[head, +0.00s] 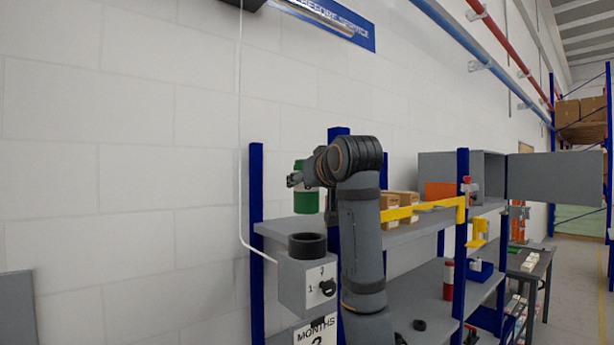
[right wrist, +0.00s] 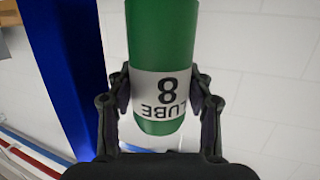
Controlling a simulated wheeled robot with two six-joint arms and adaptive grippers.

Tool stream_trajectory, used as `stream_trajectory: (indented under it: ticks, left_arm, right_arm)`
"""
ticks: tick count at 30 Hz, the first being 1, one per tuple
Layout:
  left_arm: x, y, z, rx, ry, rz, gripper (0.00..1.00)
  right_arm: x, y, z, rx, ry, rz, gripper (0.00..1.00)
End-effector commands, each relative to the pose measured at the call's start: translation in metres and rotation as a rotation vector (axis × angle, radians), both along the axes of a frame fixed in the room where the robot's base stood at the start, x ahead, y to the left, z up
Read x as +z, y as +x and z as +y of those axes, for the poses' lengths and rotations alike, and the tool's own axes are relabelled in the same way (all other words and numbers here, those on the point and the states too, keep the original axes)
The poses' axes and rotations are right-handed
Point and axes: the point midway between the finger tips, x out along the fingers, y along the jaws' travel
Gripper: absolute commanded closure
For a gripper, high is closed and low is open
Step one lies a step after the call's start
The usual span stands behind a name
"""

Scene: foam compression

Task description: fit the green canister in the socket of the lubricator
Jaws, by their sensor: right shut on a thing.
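The green canister (head: 306,203) has a white label band, and in the right wrist view the canister (right wrist: 162,35) shows "LUBE 8" upside down. My right gripper (head: 298,180) is shut on it, with fingers on both sides of the label. The canister looks upright. The lubricator (head: 299,288) is a grey box with a black dial on its front. Its socket (head: 307,240) is a black ring on top. In the head view the canister hangs above the socket, with a visible gap. My left gripper is not in view.
A blue-post shelf rack (head: 256,190) stands behind my right arm, with cardboard boxes (head: 401,200) on a grey shelf. A yellow bracket (head: 425,208) and an open grey cabinet (head: 487,170) are to the right. The white wall left of the lubricator is clear.

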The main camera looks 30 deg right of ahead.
Motion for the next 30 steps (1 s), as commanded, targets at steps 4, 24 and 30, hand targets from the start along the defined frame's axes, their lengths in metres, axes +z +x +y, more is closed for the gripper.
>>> stream_trajectory:
  ticks: [4, 24, 30]
  left_arm:
    - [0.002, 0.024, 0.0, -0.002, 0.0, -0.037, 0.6]
    - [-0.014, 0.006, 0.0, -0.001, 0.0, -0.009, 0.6]
    - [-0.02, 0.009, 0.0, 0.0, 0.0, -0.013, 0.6]
  right_arm:
    - [-0.01, 0.0, 0.0, -0.001, 0.0, -0.001, 0.88]
    - [-0.06, -0.001, 0.0, 0.0, 0.0, -0.001, 0.88]
    - [-0.068, -0.001, 0.0, 0.0, 0.0, -0.002, 0.88]
